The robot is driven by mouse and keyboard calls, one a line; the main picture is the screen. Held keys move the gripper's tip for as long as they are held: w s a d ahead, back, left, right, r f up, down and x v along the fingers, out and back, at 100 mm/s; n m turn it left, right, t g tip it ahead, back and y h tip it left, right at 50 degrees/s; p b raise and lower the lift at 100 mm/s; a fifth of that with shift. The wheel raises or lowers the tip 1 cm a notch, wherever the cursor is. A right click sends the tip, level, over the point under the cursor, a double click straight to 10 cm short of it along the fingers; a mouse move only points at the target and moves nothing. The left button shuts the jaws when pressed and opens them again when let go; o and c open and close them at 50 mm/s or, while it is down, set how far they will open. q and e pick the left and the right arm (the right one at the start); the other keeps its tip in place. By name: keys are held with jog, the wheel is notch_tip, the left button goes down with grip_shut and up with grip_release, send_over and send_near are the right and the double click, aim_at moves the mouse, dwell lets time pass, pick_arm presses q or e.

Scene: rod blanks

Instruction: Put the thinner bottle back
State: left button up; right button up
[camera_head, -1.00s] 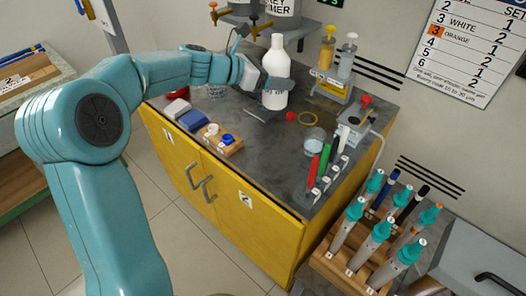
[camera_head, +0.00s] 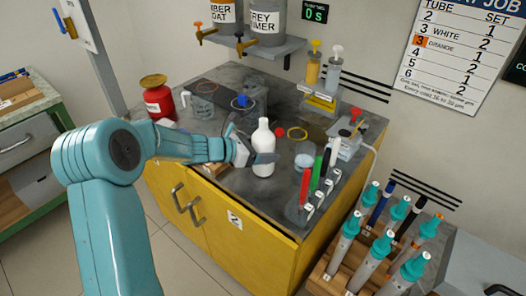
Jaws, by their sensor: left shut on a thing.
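The white thinner bottle (camera_head: 263,138) is upright above or on the grey bench top, toward its front edge. I cannot tell whether its base touches the bench. My left gripper (camera_head: 256,158) reaches in from the left and is shut around the bottle's body. The gripper hides part of the bottle, and no label can be read. My right gripper is not in view.
A red can (camera_head: 157,97) and a grey jug (camera_head: 200,96) stand at the back left of the bench. A pump stand (camera_head: 322,97) is at the back right. Red, green and other upright markers (camera_head: 318,172) stand close to the bottle's right.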

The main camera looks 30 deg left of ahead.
pick_arm(q)
jog(key=shift+f, duration=0.15)
jog(key=o, duration=1.5)
jog(key=shift+c, duration=0.2)
jog(key=shift+r, duration=0.25)
jog(key=v, duration=1.2)
jog(key=shift+s, duration=0.1)
